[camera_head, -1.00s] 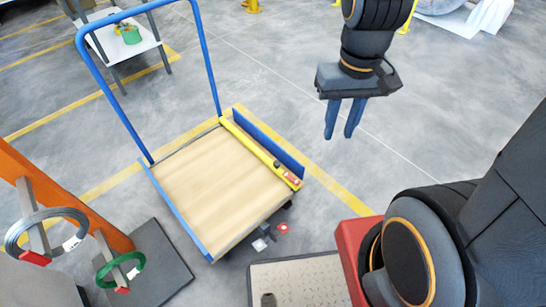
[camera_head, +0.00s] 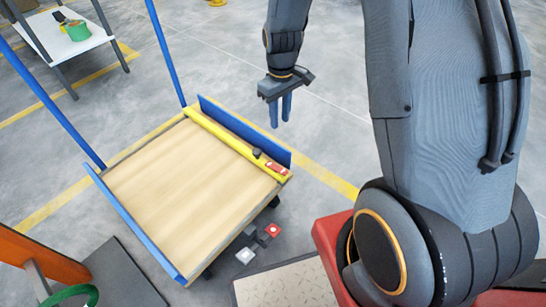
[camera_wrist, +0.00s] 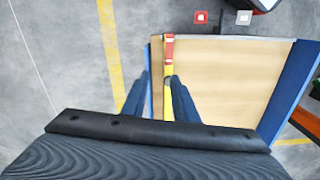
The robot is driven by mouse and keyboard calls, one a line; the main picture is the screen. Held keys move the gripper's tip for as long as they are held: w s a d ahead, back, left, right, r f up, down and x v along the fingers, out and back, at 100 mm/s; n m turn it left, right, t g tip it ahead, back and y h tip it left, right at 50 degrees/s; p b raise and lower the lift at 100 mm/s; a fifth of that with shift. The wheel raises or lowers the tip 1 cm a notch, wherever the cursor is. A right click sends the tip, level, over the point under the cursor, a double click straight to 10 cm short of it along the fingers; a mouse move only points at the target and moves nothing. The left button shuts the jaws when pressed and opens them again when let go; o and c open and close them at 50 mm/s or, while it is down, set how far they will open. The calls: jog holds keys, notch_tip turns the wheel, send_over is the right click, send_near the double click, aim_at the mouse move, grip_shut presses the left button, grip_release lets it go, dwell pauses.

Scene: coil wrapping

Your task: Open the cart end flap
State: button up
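The cart (camera_head: 175,190) has a pale wooden deck and low blue edges. Along its right side runs a yellow bar (camera_head: 220,139) with a black knob and red marks near its front end. Just outside the bar stands a blue flap (camera_head: 245,128), upright. In the wrist view the yellow bar (camera_wrist: 168,60) and the thin blue flap edge (camera_wrist: 151,100) show between the fingers. My gripper (camera_head: 280,118) points down, open and empty, above and beyond the flap. In the wrist view my gripper (camera_wrist: 160,78) has its fingers apart; contact with the flap cannot be told.
A blue push handle (camera_head: 166,55) rises at the cart's far end. Red and white pedals (camera_head: 258,242) sit low by the near corner. A white-topped table (camera_head: 70,40) stands at the back left. An orange post (camera_head: 40,255) is front left. Floor right of the flap is clear.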

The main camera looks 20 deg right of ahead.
aim_at(274, 142)
jog(key=shift+n, duration=0.9)
jog(key=w+f+b, duration=0.2)
jog(key=f, duration=0.3)
jog(key=w+f+b, duration=0.2)
jog(key=f, duration=0.3)
jog(key=w+f+b, duration=0.2)
jog(key=f, duration=0.3)
jog(key=shift+w+d+f, duration=0.15)
jog(key=shift+w+f, duration=0.15)
jog(key=shift+f, duration=0.1)
notch_tip(274, 142, down, 8)
jog(key=b, duration=0.3)
jog(key=shift+r, duration=0.15)
grip_shut()
